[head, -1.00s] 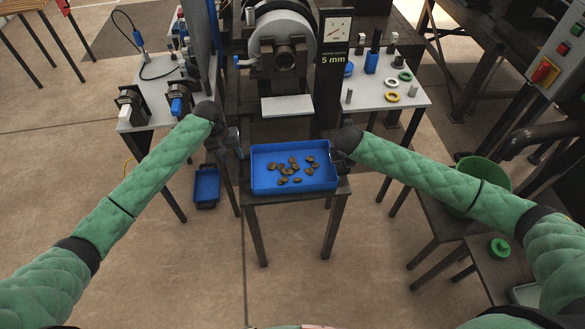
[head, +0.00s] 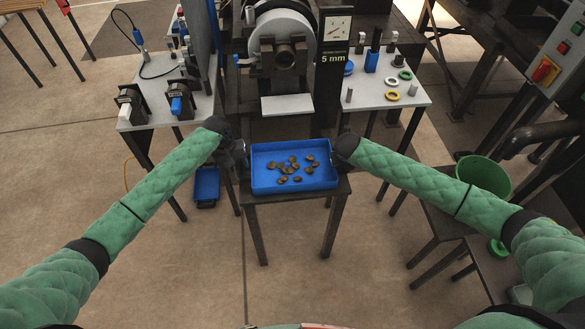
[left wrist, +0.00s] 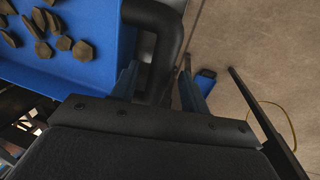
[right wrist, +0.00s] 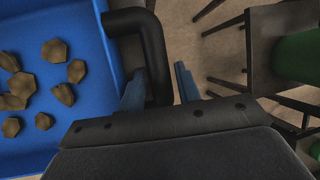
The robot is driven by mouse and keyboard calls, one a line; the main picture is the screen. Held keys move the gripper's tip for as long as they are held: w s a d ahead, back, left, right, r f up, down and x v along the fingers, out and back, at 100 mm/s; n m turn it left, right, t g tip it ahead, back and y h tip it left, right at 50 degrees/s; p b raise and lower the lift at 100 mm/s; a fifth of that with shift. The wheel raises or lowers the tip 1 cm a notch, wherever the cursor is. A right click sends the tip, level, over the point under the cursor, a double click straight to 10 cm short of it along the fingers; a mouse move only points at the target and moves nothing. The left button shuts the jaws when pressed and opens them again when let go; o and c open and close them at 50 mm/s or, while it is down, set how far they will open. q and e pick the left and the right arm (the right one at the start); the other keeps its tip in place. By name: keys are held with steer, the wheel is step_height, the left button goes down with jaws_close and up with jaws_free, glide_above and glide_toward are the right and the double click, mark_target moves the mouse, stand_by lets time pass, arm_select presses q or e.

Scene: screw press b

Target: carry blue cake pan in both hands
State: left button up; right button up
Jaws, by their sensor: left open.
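The blue cake pan (head: 294,186) sits level on a small dark table, with several brown lumps lying in it. It has a black handle at each end. My left gripper (head: 241,156) is at the pan's left end. In the left wrist view the black handle (left wrist: 163,40) passes between its two parted fingers (left wrist: 158,84). My right gripper (head: 338,150) is at the right end. In the right wrist view the handle (right wrist: 153,50) lies between its parted fingers (right wrist: 160,88). Neither gripper visibly clamps its handle.
The press (head: 284,60) with a pale plate (head: 287,106) stands right behind the pan. A side table with rings (head: 392,96) is at the back right, a table with small devices (head: 135,108) at the left. A green bucket (head: 484,178) stands right. The floor in front is clear.

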arm_select(q)
steer(key=shift+d+f, duration=0.15)
steer(key=shift+f, duration=0.45)
arm_select(e)
steer(key=shift+w+f, duration=0.25)
steer(key=shift+f, duration=0.35)
arm_select(q)
steer(key=shift+c, duration=0.5)
arm_select(e)
steer(key=shift+c, duration=0.4)
arm_select(q)
steer(key=c, duration=0.7)
arm_select(e)
steer(key=shift+d, duration=0.1)
jaws_close()
arm_select(q)
jaws_close()
arm_select(e)
steer(key=shift+r, duration=0.1)
